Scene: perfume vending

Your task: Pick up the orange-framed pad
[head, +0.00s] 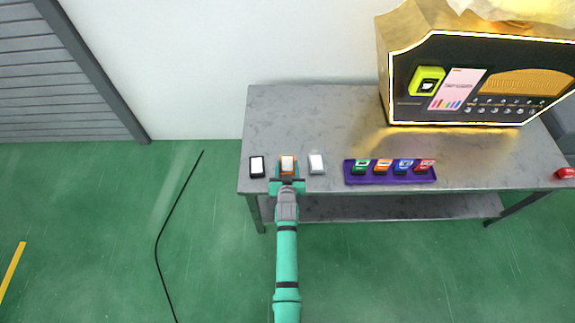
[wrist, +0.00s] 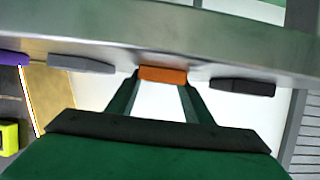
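The orange-framed pad (head: 287,163) has a white face and lies near the table's front edge, between a black-framed pad (head: 257,167) and a grey-white pad (head: 317,164). My gripper (head: 287,180) is at its front side in the head view. In the wrist view, the orange edge of the pad (wrist: 163,75) shows between the tips of my two green fingers (wrist: 162,80). The fingers are apart, one near each end of the pad. Whether they touch it is not clear. The pad appears to rest on the table.
The grey table (head: 330,115) holds a purple tray (head: 390,179) with several coloured items to the right. A gold and black vending machine (head: 480,80) stands at the back right. A red object (head: 565,173) lies at the right edge. The table behind the pads is clear.

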